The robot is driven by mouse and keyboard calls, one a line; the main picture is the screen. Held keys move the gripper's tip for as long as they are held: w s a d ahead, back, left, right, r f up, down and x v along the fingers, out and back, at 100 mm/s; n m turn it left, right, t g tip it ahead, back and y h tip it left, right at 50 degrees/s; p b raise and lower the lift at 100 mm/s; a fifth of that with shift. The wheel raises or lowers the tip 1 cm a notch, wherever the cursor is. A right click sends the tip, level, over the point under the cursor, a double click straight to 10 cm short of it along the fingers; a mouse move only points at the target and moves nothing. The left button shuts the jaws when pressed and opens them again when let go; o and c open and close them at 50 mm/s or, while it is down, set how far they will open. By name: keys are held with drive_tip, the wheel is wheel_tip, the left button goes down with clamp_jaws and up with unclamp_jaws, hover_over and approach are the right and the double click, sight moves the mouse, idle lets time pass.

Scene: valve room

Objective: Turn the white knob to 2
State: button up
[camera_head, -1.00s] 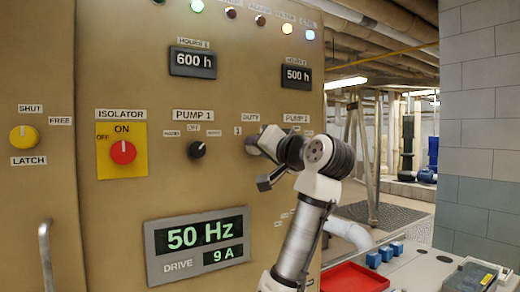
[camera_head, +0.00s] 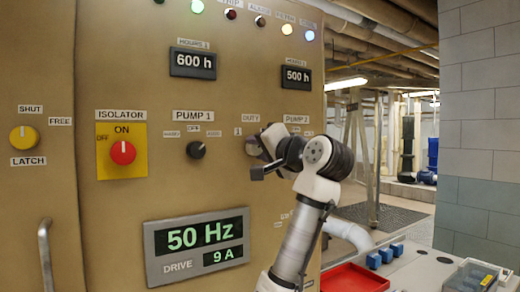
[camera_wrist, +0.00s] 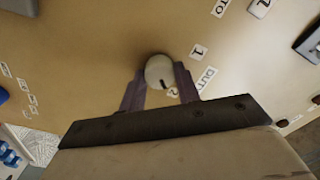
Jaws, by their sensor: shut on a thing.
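The white knob (camera_wrist: 159,70) sits on the tan panel below the DUTY label (camera_wrist: 206,78). In the wrist view it is between the two fingers of my gripper (camera_wrist: 160,88), which is shut on it. A short dark mark on the knob's face points down in that picture, towards the partly hidden 2 label (camera_wrist: 173,92). The 1 label (camera_wrist: 198,52) is at the knob's upper right there. In the head view the knob (camera_head: 253,146) shows just left of my gripper (camera_head: 264,147), and the 2 label is hidden.
The black PUMP 1 knob (camera_head: 196,149) and the red ISOLATOR knob (camera_head: 123,152) are left on the same panel. The drive display (camera_head: 197,245) is below.

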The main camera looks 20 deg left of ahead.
drive_tip(key=o, duration=1)
drive_tip(key=shift+s+d, duration=0.1)
drive_tip(key=shift+b+v, duration=2.65)
drive_tip(key=shift+v, duration=4.2)
